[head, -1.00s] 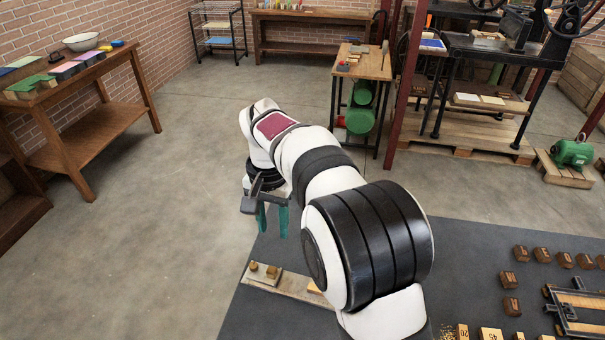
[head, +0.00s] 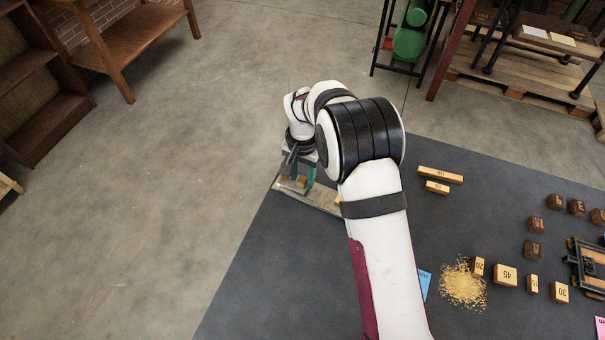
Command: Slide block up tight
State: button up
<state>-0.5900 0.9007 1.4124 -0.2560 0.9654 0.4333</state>
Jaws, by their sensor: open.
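A pale flat board (head: 318,198) lies at the far left corner of the dark table. Small tan pieces (head: 300,181) sit on its left end, partly hidden by my gripper. A bit of a wooden block (head: 337,201) shows farther right on the board, mostly covered by my arm.
Two long numbered wooden blocks (head: 440,175) lie right of my arm. A heap of yellow granules (head: 462,285), several numbered blocks (head: 505,275), dark brown blocks (head: 555,202) and a black metal frame (head: 588,268) are farther right. The dark table (head: 270,270) is clear at front left.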

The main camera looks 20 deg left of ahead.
grip_shut()
dwell(1.4)
